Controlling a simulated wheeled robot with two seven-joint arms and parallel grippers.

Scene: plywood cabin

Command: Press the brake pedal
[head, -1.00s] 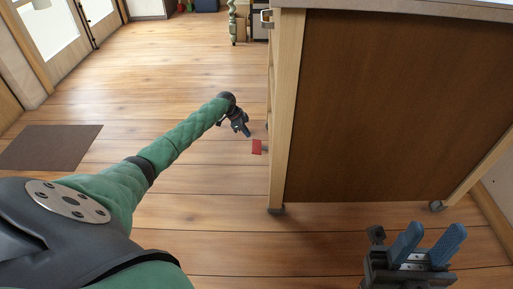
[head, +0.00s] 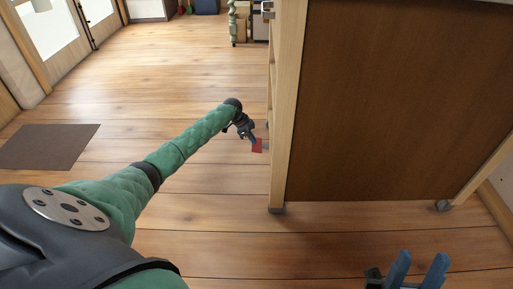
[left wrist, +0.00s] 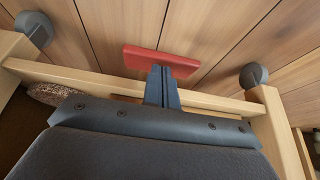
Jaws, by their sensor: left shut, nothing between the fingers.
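The brake pedal is a small red plate (head: 257,147) low beside the left edge of the wooden cart, just above the floor. In the left wrist view the red pedal (left wrist: 140,56) lies across the fingertips. My left gripper (head: 252,139) is shut and empty. Its fingertips (left wrist: 160,70) overlap the pedal's near edge in the picture; whether they touch it I cannot tell. The pedal's mount is largely hidden. My right gripper (head: 420,258) is at the bottom right with its blue fingers apart, empty and partly out of frame.
The wooden cart (head: 390,100) with a dark brown side panel fills the right. Its caster wheels show in the left wrist view (left wrist: 253,76), near a light wooden rail (left wrist: 215,101). The plank floor left of the cart is clear except for a brown mat (head: 47,147).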

